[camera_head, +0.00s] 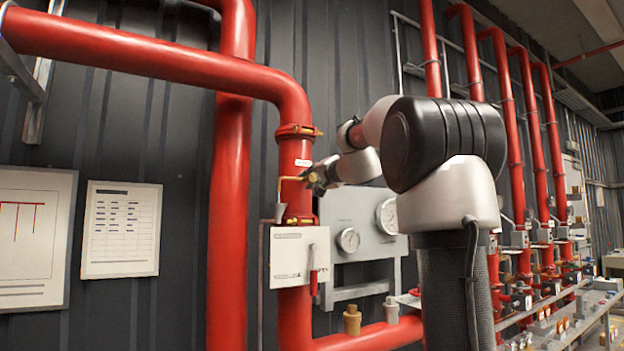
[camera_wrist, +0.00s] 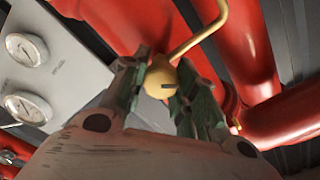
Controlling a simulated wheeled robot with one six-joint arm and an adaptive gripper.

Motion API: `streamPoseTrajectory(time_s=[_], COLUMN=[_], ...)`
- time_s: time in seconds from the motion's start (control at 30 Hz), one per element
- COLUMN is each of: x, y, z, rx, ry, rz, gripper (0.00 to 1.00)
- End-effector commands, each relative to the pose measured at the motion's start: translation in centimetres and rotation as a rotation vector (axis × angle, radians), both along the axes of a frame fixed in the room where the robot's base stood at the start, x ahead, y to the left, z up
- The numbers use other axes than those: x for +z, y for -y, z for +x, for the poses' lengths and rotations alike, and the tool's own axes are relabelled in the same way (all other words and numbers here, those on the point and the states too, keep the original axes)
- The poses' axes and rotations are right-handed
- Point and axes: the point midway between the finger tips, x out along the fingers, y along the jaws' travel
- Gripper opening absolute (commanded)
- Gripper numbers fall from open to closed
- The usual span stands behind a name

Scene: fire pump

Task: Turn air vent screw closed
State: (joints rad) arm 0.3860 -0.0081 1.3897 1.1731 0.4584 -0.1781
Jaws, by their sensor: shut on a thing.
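The air vent screw (camera_wrist: 163,78) is a round brass knob with a dark slot, at the end of a bent brass pipe (camera_wrist: 208,30) in the wrist view. My gripper (camera_wrist: 165,92) has its two green-black fingers on either side of the brass knob and is shut on it. In the head view my gripper (camera_head: 318,180) is at the brass pipe (camera_head: 283,190) on the upright red pipe (camera_head: 296,160). The screw itself is hidden there by my gripper.
A grey gauge panel (camera_head: 345,208) with two dials stands just right of the red pipe. A white plate with a lever (camera_head: 299,256) hangs below. Red pipes (camera_wrist: 285,115) run close behind my gripper. Two notice boards (camera_head: 121,229) are on the left wall.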

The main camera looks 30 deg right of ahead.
Motion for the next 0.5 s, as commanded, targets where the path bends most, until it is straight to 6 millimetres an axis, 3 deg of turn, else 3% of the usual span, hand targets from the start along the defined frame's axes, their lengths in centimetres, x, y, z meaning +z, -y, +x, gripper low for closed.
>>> streamPoseTrajectory(time_s=[0.5], x=[-0.24], y=[0.10], z=[0.00], rx=[-0.001], ry=[-0.018], rz=[0.485], gripper=[0.05])
